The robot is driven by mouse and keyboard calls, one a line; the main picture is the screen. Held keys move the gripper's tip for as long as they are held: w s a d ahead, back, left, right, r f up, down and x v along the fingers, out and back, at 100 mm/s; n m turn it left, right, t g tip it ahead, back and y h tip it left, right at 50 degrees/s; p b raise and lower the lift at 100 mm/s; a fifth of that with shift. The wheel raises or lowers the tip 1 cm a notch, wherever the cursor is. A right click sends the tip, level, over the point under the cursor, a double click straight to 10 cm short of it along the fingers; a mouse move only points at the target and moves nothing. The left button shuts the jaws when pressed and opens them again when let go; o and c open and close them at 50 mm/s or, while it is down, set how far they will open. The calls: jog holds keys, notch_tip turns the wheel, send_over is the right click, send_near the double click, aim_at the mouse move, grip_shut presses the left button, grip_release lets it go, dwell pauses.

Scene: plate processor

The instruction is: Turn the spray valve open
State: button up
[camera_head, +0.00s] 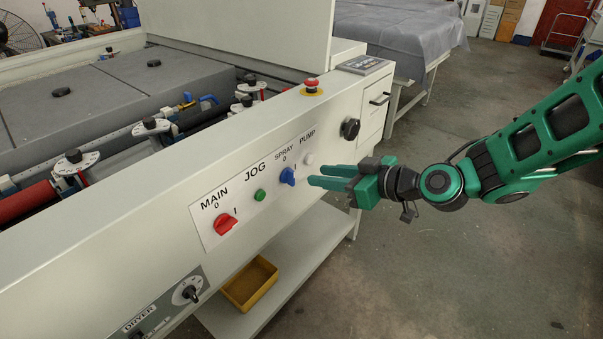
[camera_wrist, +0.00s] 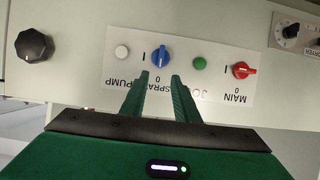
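The spray valve is a blue knob (camera_head: 287,176) on the white front panel, under the SPRAY label with marks 0 and I. In the wrist view, which is upside down, the blue knob (camera_wrist: 161,51) has a ridge lying roughly in line with the 0 mark. My gripper (camera_head: 320,176) is a short way in front of the knob, its fingers pointing at it. In the wrist view the two green fingertips (camera_wrist: 160,75) are apart, with nothing between them and the knob just beyond. I see no contact with it.
A red MAIN knob (camera_head: 225,223), a green JOG button (camera_head: 260,195) and a white PUMP button (camera_head: 308,159) flank the knob. A black knob (camera_head: 350,129) sits farther right. A red emergency button (camera_head: 311,85) stands on the top ledge. A yellow tray (camera_head: 250,284) lies below.

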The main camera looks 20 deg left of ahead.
aim_at(294, 173)
jog(key=x, duration=0.8)
jog(key=shift+w+a+f, duration=0.2)
jog(key=shift+w, duration=0.05)
grip_shut()
